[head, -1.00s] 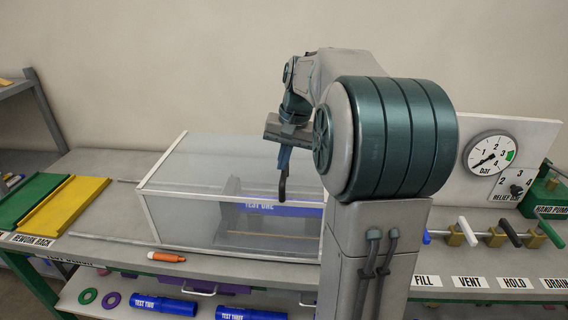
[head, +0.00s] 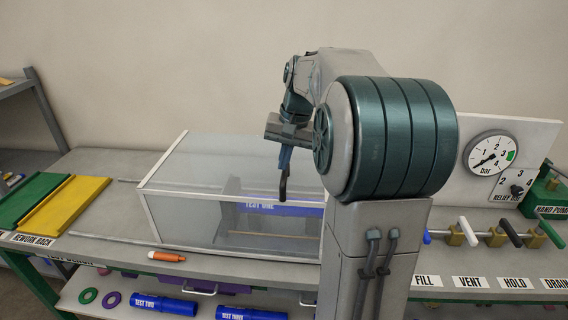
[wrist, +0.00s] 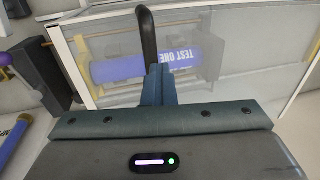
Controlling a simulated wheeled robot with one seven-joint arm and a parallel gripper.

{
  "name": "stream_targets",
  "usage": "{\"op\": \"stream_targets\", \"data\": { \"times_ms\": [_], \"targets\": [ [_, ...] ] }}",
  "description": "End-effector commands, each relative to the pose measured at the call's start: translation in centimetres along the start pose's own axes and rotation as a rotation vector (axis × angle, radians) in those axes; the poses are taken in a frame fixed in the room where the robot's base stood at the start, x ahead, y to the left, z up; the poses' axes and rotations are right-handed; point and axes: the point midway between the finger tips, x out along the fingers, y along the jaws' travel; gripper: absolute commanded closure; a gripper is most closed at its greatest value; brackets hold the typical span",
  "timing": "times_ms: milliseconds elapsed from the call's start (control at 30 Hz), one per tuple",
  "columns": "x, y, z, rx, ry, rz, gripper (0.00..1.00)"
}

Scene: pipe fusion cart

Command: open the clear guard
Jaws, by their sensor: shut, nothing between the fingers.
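The clear guard (head: 180,215) is a see-through box with a white frame on the bench. It is down over a blue cylinder marked TEST ONE (head: 262,208). In the wrist view the guard's white frame edge (wrist: 72,66) and the cylinder (wrist: 118,69) show upside down. My gripper (head: 285,158) is above the guard's front part, with its blue fingers shut and empty. A black curved bar (wrist: 148,34), seemingly the guard's handle, lies just beyond the fingertips (wrist: 157,82). I cannot tell whether they touch.
Green and yellow trays (head: 75,205) lie to the left. An orange marker (head: 167,257) lies in front of the guard. Valve handles (head: 468,231) and a pressure gauge (head: 489,155) are at right. My arm hides the bench right of the guard.

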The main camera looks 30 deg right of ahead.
Motion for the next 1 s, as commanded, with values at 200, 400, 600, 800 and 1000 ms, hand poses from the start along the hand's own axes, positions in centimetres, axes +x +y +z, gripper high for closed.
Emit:
{"op": "stream_targets", "data": {
  "times_ms": [200,400,600,800,1000],
  "targets": [
    [1.78,0.6,0.58,0.005,-0.042,0.009,1.0],
    [1.79,0.58,0.59,0.005,-0.042,0.009,1.0],
    [1.79,0.58,0.58,0.005,-0.042,0.009,0.71],
    [1.8,0.58,0.58,0.006,-0.042,0.008,0.64],
    [1.82,0.53,0.59,0.005,-0.042,0.007,0.64]
  ]
}}
